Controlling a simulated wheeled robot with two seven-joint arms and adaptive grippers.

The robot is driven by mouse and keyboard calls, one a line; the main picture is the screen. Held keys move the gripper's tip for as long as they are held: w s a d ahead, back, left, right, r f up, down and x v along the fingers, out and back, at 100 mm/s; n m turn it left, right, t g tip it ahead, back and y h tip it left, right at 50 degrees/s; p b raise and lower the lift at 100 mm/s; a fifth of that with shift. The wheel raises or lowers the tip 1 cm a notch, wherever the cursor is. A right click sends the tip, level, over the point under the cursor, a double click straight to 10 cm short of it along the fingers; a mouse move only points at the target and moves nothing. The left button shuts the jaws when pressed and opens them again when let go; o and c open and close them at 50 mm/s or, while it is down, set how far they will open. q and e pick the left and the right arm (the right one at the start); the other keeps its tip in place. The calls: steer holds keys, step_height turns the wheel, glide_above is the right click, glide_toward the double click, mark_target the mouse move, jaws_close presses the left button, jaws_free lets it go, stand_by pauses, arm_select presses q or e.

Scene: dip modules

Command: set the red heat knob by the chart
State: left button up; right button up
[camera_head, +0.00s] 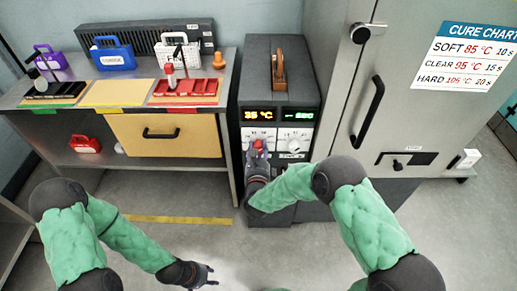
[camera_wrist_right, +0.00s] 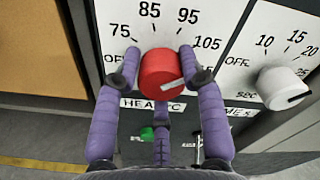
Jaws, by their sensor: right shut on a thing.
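The red heat knob (camera_wrist_right: 160,72) sits on a white dial plate marked OFF, 75, 85, 95 and 105. Its white pointer mark aims right, below the 105 label. My right gripper (camera_wrist_right: 160,62) has its purple fingers closed around the knob; in the head view it (camera_head: 258,150) is at the machine's front. The cure chart (camera_head: 468,55) on the grey cabinet reads SOFT 85 °C 10 s, CLEAR 95 °C 15 s, HARD 105 °C 20 s. The machine's orange display (camera_head: 258,114) seems to read 35 °C. My left gripper (camera_head: 208,275) is open and empty above the floor.
A white seconds knob (camera_wrist_right: 282,88) is right of the red one. The machine (camera_head: 281,85) has an orange lever (camera_head: 278,68) on top. A workbench (camera_head: 225,90) with caddies and colored trays stands left. The cabinet (camera_head: 400,60) stands right. Floor in front is clear.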

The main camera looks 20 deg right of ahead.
steer(key=shift+a+r+m, duration=0.1)
steer(key=shift+a+m, duration=0.1)
steer(key=shift+m, duration=0.4)
steer(key=o, duration=1.1)
steer(key=v, duration=1.2)
